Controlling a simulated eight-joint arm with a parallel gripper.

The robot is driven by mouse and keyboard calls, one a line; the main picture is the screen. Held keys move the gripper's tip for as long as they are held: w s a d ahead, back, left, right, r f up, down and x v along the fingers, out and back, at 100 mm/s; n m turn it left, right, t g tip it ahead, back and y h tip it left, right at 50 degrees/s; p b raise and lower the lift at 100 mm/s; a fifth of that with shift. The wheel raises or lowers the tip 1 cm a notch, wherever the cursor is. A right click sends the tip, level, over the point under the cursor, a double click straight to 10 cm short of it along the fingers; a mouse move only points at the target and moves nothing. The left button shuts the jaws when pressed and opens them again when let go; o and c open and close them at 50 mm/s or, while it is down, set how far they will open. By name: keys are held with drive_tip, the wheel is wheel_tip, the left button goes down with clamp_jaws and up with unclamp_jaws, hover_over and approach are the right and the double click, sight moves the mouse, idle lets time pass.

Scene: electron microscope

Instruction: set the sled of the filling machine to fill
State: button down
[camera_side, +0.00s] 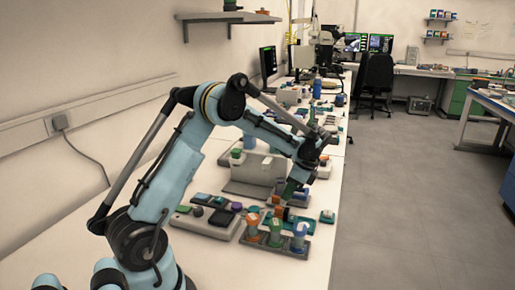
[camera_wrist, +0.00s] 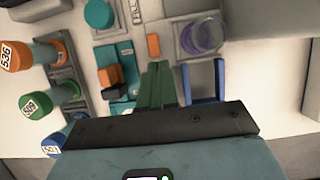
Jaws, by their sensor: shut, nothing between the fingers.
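My gripper shows in the wrist view (camera_wrist: 158,68) with its dark green fingers shut together and nothing between them. It also shows in the side view (camera_side: 288,192), pointing down over the bench. Just ahead of the fingertips in the wrist view is a small orange block (camera_wrist: 153,45) on a light grey plate. Left of it is a strip with partly legible lettering (camera_wrist: 127,50), perhaps "FILL". I take these as parts of the filling machine. Its grey body (camera_side: 257,168) seems to stand behind my gripper in the side view. I cannot tell whether the fingertips touch anything, nor the sled's exact setting.
A rack (camera_side: 272,243) with orange, green and blue numbered vials stands in front. A teal tray (camera_wrist: 122,88) lies left of the fingers, a blue bracket (camera_wrist: 203,82) right, and a purple-tinted round dish (camera_wrist: 203,36) beyond. A grey button box (camera_side: 207,222) is nearby.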

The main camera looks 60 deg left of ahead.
sight(272, 201)
drive_tip(key=shift+a, duration=0.1)
drive_tip(key=s+a, duration=0.3)
drive_tip(key=shift+s+a, duration=0.2)
drive_tip(key=shift+s, duration=0.1)
drive_tip(key=shift+w+d, duration=0.4)
drive_tip(key=shift+w, duration=0.05)
drive_tip(key=shift+w+d, duration=1.05)
drive_tip(key=v, duration=0.9)
drive_tip(key=s+d+r+n+t+h, duration=0.1)
drive_tip(key=s+d+r+n+t, duration=0.4)
drive_tip(key=d, duration=0.4)
drive_tip(key=s+d+f+n+t+h, duration=0.2)
drive_tip(key=s+d+n+t, duration=0.2)
drive_tip(key=s+d, duration=0.4)
drive_tip(key=shift+s+d+f+t, duration=0.25)
drive_tip(key=shift+f+t, duration=0.1)
drive_tip(key=shift+t, duration=0.35)
